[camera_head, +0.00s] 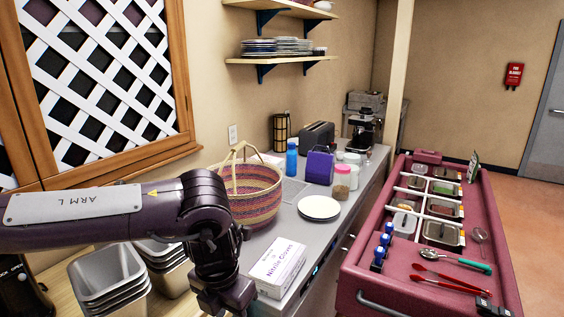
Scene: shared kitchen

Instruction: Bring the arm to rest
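My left arm (100,207), marked "ARM L", comes in from the left and bends downward at its elbow beside the woven basket. Its lower part (222,290) runs out of the bottom edge of the picture, so the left gripper's fingers do not show.
A striped basket (252,194), a glove box (277,267) and a white plate (319,207) stand on the counter close to my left arm. Stacked metal pans (106,278) are below it. A maroon cart (366,262) with food bins and utensils stands at right. Floor beyond is clear.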

